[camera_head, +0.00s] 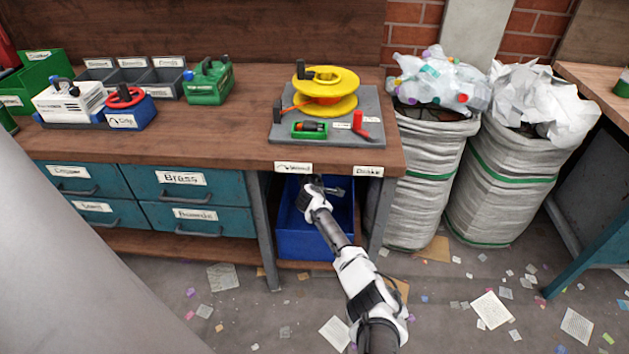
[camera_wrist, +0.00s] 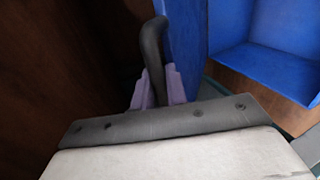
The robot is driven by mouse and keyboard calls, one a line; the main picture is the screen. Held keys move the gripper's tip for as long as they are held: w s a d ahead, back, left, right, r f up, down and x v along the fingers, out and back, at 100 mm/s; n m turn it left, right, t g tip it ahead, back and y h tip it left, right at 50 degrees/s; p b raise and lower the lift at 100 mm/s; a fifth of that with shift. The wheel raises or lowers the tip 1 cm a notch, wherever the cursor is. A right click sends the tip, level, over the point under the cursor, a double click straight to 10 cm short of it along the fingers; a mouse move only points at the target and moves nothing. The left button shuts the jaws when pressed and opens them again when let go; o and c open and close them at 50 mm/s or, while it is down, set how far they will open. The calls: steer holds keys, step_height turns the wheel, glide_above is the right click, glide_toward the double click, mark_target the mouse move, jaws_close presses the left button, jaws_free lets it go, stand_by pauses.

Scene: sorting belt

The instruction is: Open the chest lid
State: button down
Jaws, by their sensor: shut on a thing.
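The blue chest (camera_head: 300,245) stands under the workbench, between the bench legs. My gripper (camera_head: 318,188) reaches in at its upper part, just below the bench's front edge. In the wrist view my gripper (camera_wrist: 157,88) has its purple-grey fingers closed around a black handle (camera_wrist: 152,45). An upright blue panel (camera_wrist: 187,40) is right beside the handle; I cannot tell surely whether it is the lid. Blue inner walls (camera_wrist: 265,65) show at the right of the wrist view. My arm covers part of the chest in the head view.
The workbench top (camera_head: 220,140) overhangs close above my gripper. Teal drawers (camera_head: 180,185) are to the left, with a bench leg between. Bulging sacks (camera_head: 425,175) stand at the right. Paper scraps (camera_head: 490,310) lie on the floor. The bench holds a yellow reel (camera_head: 325,83).

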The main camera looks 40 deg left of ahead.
steer(key=shift+w+a+r, duration=0.15)
steer(key=shift+w+r, duration=0.05)
steer(key=shift+r, duration=0.05)
steer(key=c, duration=1.5)
jaws_free()
steer(key=shift+s+d+f+p+v, duration=0.15)
steer(key=shift+f+v, duration=0.45)
steer(key=shift+v, duration=2.15)
steer(key=shift+s+f+p+v, duration=0.25)
steer(key=shift+f+v, duration=0.4)
steer(key=shift+v, duration=2.05)
steer(key=shift+s+d+f+p+v, duration=0.15)
steer(key=shift+f+v, duration=0.45)
steer(key=shift+v, duration=2.15)
